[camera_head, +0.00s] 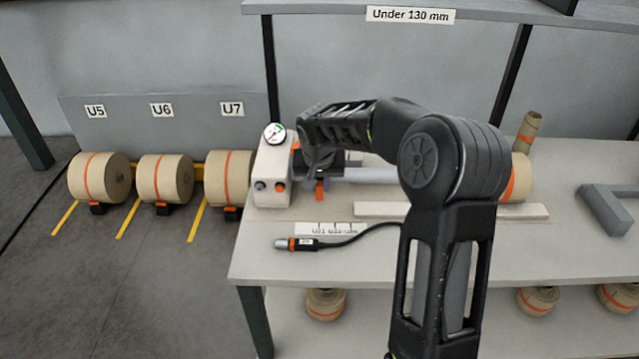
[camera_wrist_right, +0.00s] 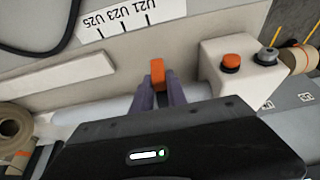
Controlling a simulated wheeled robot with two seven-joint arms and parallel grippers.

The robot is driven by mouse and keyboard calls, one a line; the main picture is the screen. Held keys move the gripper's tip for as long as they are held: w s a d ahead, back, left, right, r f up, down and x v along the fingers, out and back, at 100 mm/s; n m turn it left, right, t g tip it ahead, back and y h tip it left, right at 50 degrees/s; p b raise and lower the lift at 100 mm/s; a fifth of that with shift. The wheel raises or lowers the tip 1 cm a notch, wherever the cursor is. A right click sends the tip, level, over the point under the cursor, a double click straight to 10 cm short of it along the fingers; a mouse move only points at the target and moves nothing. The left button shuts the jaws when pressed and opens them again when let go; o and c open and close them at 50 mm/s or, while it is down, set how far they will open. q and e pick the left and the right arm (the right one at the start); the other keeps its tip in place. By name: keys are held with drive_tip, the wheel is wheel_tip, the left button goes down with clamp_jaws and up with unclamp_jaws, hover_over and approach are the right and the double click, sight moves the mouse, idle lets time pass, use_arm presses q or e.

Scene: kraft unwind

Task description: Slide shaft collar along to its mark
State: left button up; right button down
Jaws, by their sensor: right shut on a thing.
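The pale shaft (camera_head: 370,174) runs horizontally over the bench, out of a white control box (camera_head: 270,178). It also shows in the wrist view (camera_wrist_right: 95,108). My right gripper (camera_head: 320,176) is over the shaft just right of the box. Its two fingers (camera_wrist_right: 159,92) are shut on the shaft collar, whose orange part (camera_wrist_right: 158,72) shows between the fingertips and in the head view (camera_head: 320,188). The rest of the collar is hidden by my gripper. A scale label reading U21, U23, U25 (camera_head: 318,229) lies in front of the shaft. My left gripper is out of view.
A black cable with an orange-banded plug (camera_head: 298,243) lies on the bench front. A pale bar (camera_head: 380,209) lies in front of the shaft. A kraft roll (camera_head: 517,177) is at the shaft's right end. A grey bracket (camera_head: 605,208) sits far right. Rolls stand at left below U5–U7.

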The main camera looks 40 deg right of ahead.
drive_tip(key=w+a+b, duration=0.1)
drive_tip(key=w+a, duration=0.1)
drive_tip(key=shift+a+f, duration=0.1)
drive_tip(key=shift+a, duration=0.2)
drive_tip(key=shift+w+a, duration=0.1)
drive_tip(key=shift+a, duration=0.05)
drive_tip(key=c, duration=1.3)
unclamp_jaws()
